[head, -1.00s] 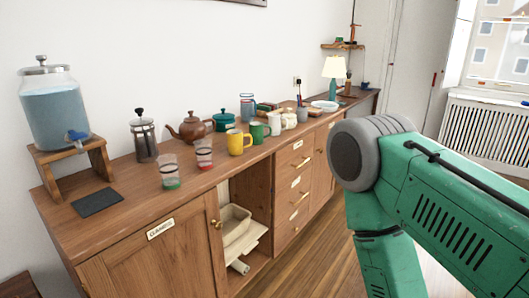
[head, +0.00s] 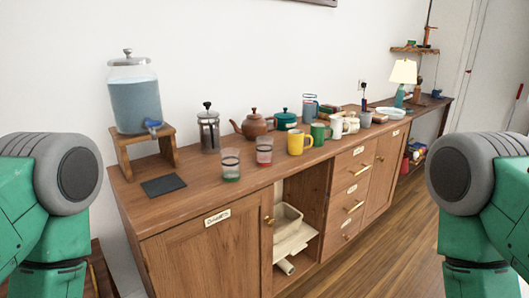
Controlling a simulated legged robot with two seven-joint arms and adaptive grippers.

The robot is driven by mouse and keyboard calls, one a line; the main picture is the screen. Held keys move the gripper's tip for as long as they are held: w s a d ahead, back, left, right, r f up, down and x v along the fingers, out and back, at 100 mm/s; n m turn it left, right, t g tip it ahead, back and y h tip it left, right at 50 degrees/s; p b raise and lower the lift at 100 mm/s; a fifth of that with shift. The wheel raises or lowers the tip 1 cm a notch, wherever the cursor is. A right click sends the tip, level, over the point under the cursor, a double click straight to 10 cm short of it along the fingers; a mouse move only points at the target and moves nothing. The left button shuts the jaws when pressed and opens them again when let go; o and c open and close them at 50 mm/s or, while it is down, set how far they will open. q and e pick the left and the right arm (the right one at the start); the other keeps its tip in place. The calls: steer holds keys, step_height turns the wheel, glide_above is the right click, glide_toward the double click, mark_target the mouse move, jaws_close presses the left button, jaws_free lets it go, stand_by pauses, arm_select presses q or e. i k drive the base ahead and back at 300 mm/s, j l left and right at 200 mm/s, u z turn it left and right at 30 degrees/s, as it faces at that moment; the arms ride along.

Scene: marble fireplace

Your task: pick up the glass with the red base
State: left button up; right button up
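The glass with the red base (head: 264,152) stands upright on the wooden sideboard, near its front edge. A similar glass with a green base (head: 230,165) stands just to its left and nearer to me. The yellow mug (head: 299,143) is to its right. Green links of both my arms show at the left and right edges of the head view, well apart from the glasses. Neither gripper is in the picture.
A water dispenser (head: 134,95) on a wooden stand, a French press (head: 208,130) and a brown teapot (head: 253,125) stand behind the glasses. A dark mat (head: 164,186) lies at left. An open compartment below holds a pale bin (head: 288,222). Sideboard space in front of the glasses is narrow.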

mark_target(263, 144)
steer(key=i+l+z, duration=0.15)
steer(key=i, duration=0.3)
steer(key=i+l+z, duration=0.1)
steer(key=i+l, duration=0.25)
steer(key=i, duration=0.1)
